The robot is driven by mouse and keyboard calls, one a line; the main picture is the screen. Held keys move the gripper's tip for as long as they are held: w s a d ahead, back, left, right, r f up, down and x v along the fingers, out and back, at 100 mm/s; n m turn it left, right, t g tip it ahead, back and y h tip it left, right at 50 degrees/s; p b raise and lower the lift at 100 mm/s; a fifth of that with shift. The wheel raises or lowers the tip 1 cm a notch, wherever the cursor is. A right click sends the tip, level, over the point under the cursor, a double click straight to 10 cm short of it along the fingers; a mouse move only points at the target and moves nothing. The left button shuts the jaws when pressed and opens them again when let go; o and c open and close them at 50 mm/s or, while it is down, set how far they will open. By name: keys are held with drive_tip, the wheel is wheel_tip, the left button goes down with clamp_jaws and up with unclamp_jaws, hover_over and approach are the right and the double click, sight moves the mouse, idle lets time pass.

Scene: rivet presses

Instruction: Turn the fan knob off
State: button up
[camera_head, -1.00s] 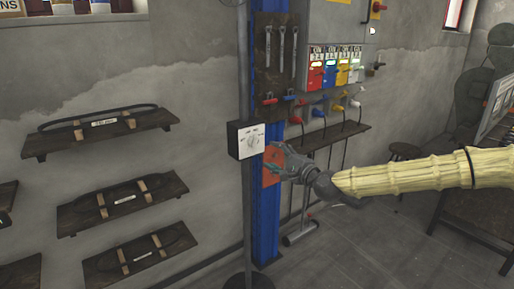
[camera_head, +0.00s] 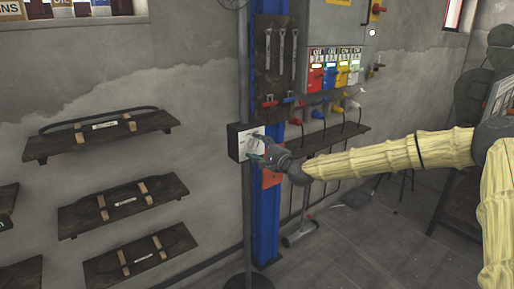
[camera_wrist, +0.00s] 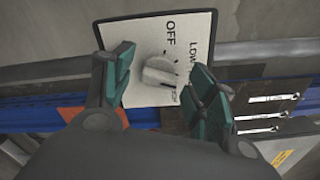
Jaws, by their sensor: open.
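The fan knob (camera_wrist: 160,72) is a round light-grey dial on a white plate (camera_wrist: 142,28) marked OFF and LOW; further lettering is partly hidden. Its raised grip does not point at OFF, as far as I can tell. In the head view the dark control box (camera_head: 234,142) sits on a thin grey pole, with my gripper covering part of its white face. My gripper (camera_wrist: 158,80) is open, its green-padded fingers on either side of the knob. It also shows in the head view (camera_head: 256,147). I cannot tell whether a finger touches the knob.
A blue post (camera_head: 266,215) stands just behind the pole. Wooden wall shelves (camera_head: 125,203) hang at left. A panel with coloured switches (camera_head: 336,68) and a tool board (camera_head: 275,55) are on the wall at right. The floor at lower right is open.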

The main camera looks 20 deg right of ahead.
drive_tip(key=shift+w, duration=0.25)
drive_tip(key=c, duration=1)
